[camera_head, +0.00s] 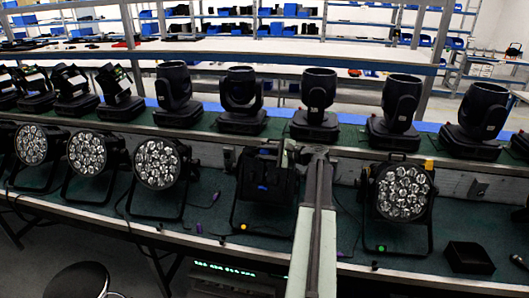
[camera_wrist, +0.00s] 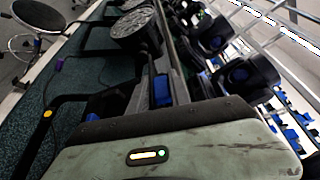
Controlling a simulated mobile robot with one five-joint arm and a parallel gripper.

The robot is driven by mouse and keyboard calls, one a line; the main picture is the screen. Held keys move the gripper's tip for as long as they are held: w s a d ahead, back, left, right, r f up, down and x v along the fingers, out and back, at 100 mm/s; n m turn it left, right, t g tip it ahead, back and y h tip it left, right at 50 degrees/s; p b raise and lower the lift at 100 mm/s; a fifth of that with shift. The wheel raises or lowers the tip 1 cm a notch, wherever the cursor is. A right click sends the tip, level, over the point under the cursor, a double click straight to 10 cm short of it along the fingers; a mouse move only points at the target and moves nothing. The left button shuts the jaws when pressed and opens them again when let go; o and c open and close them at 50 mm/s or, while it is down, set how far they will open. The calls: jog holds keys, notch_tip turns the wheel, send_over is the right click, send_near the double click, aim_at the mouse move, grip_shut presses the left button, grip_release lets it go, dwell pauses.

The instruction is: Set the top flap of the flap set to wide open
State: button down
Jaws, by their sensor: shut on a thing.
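The flap set (camera_head: 263,205) is a black frame of flaps on a par can in the middle of the front bench, with a small blue mark on it. Its top flap (camera_head: 262,152) shows as a dark edge along the top. My gripper (camera_head: 286,152) is at the right end of this edge and is shut on the top flap. My arm hides the right side of the flap set. In the wrist view, my pale wrist casing fills the bottom, and dark plates with a blue tab (camera_wrist: 162,90) show beyond it. The flap's exact angle is hard to tell.
Lit-faced par cans (camera_head: 157,164) stand to the left, and another one (camera_head: 403,191) stands to the right. Moving-head lights (camera_head: 318,105) line the shelf behind. A small black box (camera_head: 468,258) lies at front right. Thin cables cross the bench.

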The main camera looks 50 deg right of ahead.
jog(key=shift+w+d+r+m+p, duration=0.2)
jog(key=shift+d+r+m+p, duration=0.2)
jog(key=shift+r+m+p, duration=0.15)
jog(key=shift+w+d+m+g+y, duration=0.1)
jog(key=shift+m+g+y, duration=0.2)
jog(key=shift+m+g, duration=0.1)
jog(key=shift+f, duration=0.15)
jog(key=c, duration=1.3)
grip_release()
jog(key=p+v, duration=0.2)
jog(key=v, duration=0.6)
jog(key=shift+w, duration=0.1)
